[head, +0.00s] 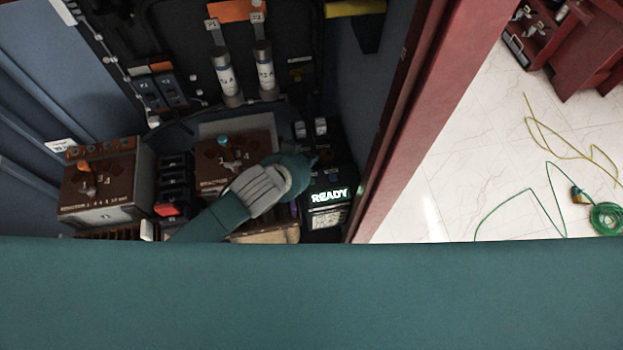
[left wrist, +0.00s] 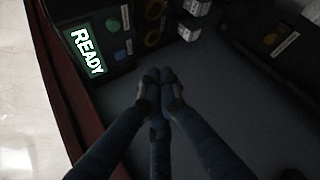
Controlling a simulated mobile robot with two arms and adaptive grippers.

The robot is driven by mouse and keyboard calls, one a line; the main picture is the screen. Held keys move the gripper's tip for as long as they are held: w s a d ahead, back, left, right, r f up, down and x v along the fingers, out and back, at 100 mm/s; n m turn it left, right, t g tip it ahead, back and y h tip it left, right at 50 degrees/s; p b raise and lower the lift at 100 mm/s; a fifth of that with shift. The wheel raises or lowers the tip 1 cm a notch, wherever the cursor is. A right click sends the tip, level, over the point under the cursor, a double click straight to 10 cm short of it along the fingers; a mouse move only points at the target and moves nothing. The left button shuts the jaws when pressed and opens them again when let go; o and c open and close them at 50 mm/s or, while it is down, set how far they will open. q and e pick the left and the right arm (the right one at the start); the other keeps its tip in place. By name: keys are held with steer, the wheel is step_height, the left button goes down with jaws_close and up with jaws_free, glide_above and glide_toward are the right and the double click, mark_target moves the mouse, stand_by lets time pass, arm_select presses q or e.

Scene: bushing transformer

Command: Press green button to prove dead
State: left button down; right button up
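The dark device with a lit green READY display (head: 329,195) stands at the right side of the open cabinet. In the left wrist view the READY display (left wrist: 87,50) is at the upper left. A small greenish round spot (left wrist: 112,25) shows beside it; I cannot tell for sure that it is the green button. My left gripper (head: 312,158) is at the device's upper left, above the display, and hides part of it. In the left wrist view my left gripper (left wrist: 160,82) has its fingertips drawn together with nothing between them, below the device's face. My right gripper is not in view.
Brown switch boxes stand to the left, one with an orange knob (head: 84,167) and one with a teal knob (head: 222,141). Two grey cylinders (head: 226,77) are behind. The red cabinet edge (head: 420,120) bounds the right. Cables (head: 605,218) lie on the floor beyond.

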arm_select(q)
step_height(320, 180, down, 8)
steer(key=b, duration=0.7)
steer(key=shift+b, duration=0.3)
steer(key=shift+f, duration=0.35)
steer(key=shift+f, duration=0.2)
stand_by(0.5)
steer(key=shift+f, duration=0.25)
